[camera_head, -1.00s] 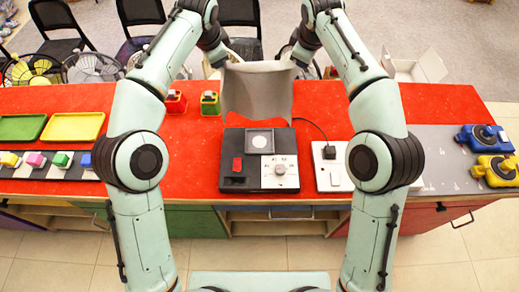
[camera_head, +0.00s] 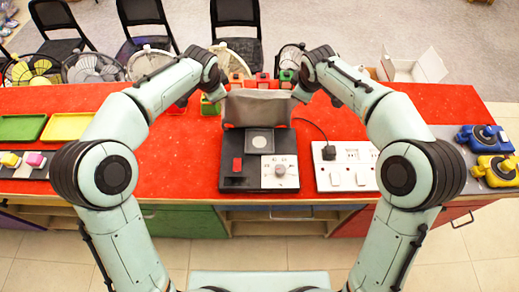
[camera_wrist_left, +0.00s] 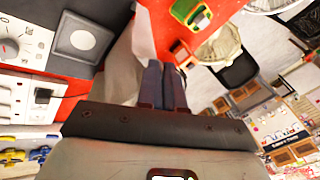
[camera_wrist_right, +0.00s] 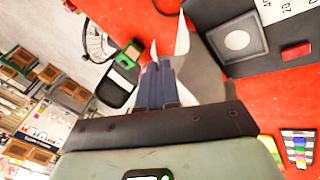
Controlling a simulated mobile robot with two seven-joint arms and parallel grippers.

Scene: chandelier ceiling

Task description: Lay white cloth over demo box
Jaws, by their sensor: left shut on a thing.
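The white cloth (camera_head: 258,108), greyish in shade, hangs between my two grippers at the back edge of the demo box. The demo box (camera_head: 229,150) is black, with a grey square plate, a red switch and a white dial panel; its top is mostly bare. My left gripper (camera_head: 226,88) is shut on the cloth's left corner. The left wrist view shows its fingers (camera_wrist_left: 162,68) together, with cloth (camera_wrist_left: 143,36) beside them. My right gripper (camera_head: 297,94) holds the right corner. Its fingers (camera_wrist_right: 156,70) look closed, with cloth (camera_wrist_right: 203,72) beside them.
A white socket panel (camera_head: 346,168) with a black plug and cable stands right of the box. Green (camera_head: 22,127) and yellow (camera_head: 74,126) trays lie left. Small red and green blocks (camera_head: 263,80) stand behind the cloth. Blue and yellow devices (camera_head: 484,138) sit far right.

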